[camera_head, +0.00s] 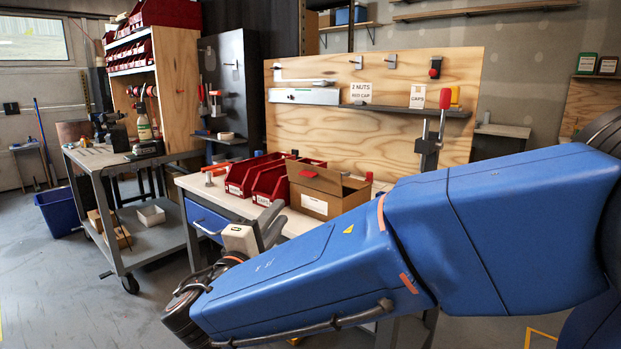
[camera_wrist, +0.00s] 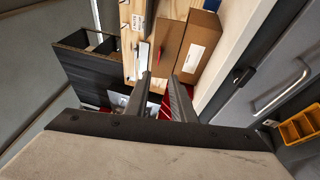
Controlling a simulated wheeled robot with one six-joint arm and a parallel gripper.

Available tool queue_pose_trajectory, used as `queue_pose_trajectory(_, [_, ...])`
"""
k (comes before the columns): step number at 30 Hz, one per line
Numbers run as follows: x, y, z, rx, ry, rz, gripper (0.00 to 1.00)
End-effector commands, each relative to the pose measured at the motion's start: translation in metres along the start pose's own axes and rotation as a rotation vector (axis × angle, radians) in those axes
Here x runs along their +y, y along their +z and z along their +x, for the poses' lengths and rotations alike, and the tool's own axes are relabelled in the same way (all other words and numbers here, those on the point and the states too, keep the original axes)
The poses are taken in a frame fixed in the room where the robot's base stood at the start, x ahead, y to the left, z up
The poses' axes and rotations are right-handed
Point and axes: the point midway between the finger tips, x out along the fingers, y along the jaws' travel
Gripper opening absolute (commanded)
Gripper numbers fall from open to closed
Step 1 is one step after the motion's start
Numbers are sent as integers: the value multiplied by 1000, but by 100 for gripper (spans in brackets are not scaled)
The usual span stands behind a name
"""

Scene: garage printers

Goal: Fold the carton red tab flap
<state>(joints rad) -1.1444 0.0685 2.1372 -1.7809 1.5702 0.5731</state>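The brown cardboard carton (camera_head: 315,204) stands on the white workbench top, with a white label on its front. A flap at its top left carries a red tab (camera_head: 307,173) and stands raised and tilted; the carton looks open on top. My gripper (camera_head: 274,217) is in front of the bench, left of the carton. In the wrist view its two grey fingers (camera_wrist: 160,76) stand apart with nothing held between them.
Red bins (camera_head: 269,178) stand left of and behind the carton. A plywood board (camera_head: 380,75) with a shelf rises behind. A grey cart (camera_head: 160,225) stands at left. My blue arm covers the bench's right part.

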Motion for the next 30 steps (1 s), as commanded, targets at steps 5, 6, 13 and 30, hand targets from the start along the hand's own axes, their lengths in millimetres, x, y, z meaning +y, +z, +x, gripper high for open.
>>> queue_pose_trajectory(5, [2, -2, 9, 3, 7, 1, 23])
queue_pose_trajectory(6, [1, -2, 13, 2, 7, 1, 23])
queue_pose_trajectory(13, [1, -1, 49, 0, 5, 1, 23])
queue_pose_trajectory(30, [2, -2, 142, 1, 5, 1, 23])
